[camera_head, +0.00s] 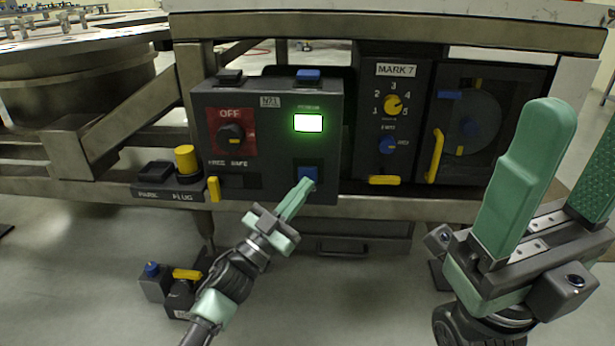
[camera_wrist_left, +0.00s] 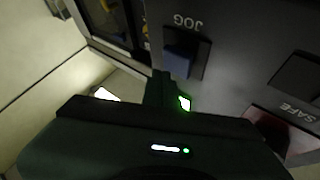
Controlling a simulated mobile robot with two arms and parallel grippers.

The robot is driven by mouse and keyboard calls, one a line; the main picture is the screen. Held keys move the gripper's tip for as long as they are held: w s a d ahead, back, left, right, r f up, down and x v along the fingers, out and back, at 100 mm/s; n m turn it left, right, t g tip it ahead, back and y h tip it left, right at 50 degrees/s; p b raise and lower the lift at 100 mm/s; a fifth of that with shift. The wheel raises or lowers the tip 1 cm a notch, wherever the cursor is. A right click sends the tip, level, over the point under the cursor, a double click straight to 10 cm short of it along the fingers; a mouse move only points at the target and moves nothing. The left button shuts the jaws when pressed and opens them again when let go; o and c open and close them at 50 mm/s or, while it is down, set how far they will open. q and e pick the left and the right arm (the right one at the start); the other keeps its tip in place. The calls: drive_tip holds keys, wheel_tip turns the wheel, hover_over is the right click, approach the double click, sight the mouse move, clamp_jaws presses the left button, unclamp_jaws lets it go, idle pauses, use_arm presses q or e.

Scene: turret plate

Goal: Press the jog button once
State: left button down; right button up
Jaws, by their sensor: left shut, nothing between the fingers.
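The jog button (camera_head: 308,172) is a blue block low on the right of the dark control box, partly covered by my left fingertips. In the left wrist view the blue button (camera_wrist_left: 178,62) sits under an upside-down JOG label. My left gripper (camera_head: 306,186) is shut and empty, its tips at the lower edge of the button. In the left wrist view its fingers (camera_wrist_left: 160,82) end just short of or against the button; I cannot tell if they touch. My right gripper (camera_head: 580,125) stands at the right with its green fingers apart, empty, away from the box.
The control box (camera_head: 265,115) has a red OFF dial (camera_head: 231,133) and a lit green-white lamp (camera_head: 308,123). To its right are the MARK 7 panel (camera_head: 396,70) and a yellow handle (camera_head: 436,155). A yellow plug (camera_head: 186,158) stands left.

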idle(0.7)
use_arm(q)
drive_tip(key=shift+w, duration=0.4)
drive_tip(key=shift+w, duration=0.15)
